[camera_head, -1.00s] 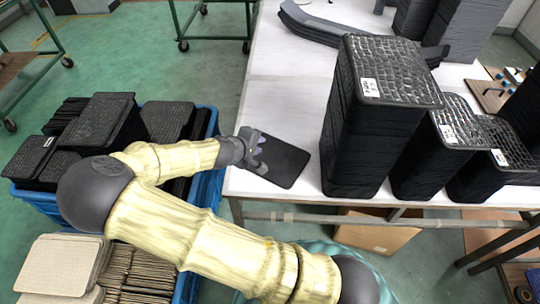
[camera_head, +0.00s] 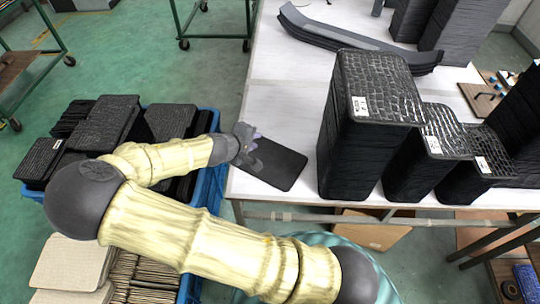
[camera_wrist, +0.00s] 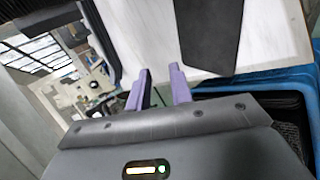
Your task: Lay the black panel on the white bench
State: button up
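The black panel (camera_head: 278,166) lies flat on the white bench (camera_head: 262,100), near its front left corner. It also shows in the wrist view (camera_wrist: 207,30) as a dark sheet on the white top, beyond the fingers. My gripper (camera_head: 253,152) is at the panel's left edge, over the bench's left side. In the wrist view its two purple fingers (camera_wrist: 160,88) stand apart with nothing seen between them. The fingertips are close to the panel; I cannot tell whether one touches it.
Tall stacks of black panels (camera_head: 345,140) stand right of the panel. Long dark curved strips (camera_head: 350,42) lie at the back. A blue crate (camera_head: 212,190) holding black panels stands left of the bench. Light panels (camera_head: 75,262) lie in front. Bare bench top lies behind the panel.

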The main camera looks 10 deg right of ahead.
jog(key=shift+f, duration=0.1)
dwell(0.4)
jog(key=s+d+f+m+g+y, duration=0.25)
jog(key=s+d+m+g, duration=0.25)
jog(key=s, duration=0.3)
jog(key=s+r+m+y, duration=0.3)
jog(key=s+r, duration=0.5)
jog(key=r, duration=0.4)
jog(key=shift+d+r+m+t+y, duration=0.3)
jog(key=shift+d+m+y, duration=0.15)
jog(key=shift+y, duration=0.4)
jog(key=shift+s, duration=0.1)
